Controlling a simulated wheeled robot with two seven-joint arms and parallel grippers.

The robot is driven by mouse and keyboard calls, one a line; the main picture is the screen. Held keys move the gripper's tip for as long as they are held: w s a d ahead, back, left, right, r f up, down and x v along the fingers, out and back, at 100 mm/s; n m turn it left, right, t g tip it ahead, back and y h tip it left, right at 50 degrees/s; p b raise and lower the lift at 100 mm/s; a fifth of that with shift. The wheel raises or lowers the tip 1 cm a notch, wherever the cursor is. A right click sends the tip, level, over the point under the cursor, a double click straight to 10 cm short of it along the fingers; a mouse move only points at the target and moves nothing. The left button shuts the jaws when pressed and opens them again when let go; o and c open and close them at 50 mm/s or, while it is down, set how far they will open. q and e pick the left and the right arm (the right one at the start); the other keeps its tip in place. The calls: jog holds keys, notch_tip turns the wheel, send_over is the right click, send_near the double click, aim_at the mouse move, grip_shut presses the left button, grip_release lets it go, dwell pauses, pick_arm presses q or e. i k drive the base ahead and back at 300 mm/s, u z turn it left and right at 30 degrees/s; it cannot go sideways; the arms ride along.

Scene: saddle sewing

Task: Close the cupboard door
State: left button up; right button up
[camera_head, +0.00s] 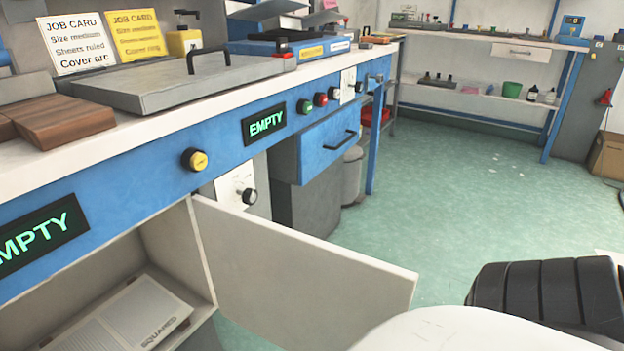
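The cupboard door (300,285) is a pale flat panel, standing wide open and swung out from the blue workbench into the room. Its hinged edge is on the left side of the panel, at the cupboard opening. The open cupboard (165,245) is at the lower left, and a light package (135,318) marked "SQUARED" lies inside it. The lower edge of the door runs out of the picture. Neither of my grippers shows. A white and black ribbed part at the lower right seems to be my own arm, overlapping the view near the door's free edge.
The workbench (110,150) bears job cards, wooden blocks (70,118) and a grey plate with a handle (180,85). A blue drawer (328,140) and a grey bin (352,175) lie beyond the door. The green floor (460,190) is clear to the right.

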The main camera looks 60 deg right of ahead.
aim_at(295, 291)
jog(key=k, duration=0.25)
jog(key=u, duration=2.2)
jog(key=k, duration=2.35)
jog(key=z, duration=1.6)
jog(key=k, duration=0.45)
jog(key=z, duration=0.05)
jog(key=i, duration=0.95)
jog(key=u, duration=0.65)
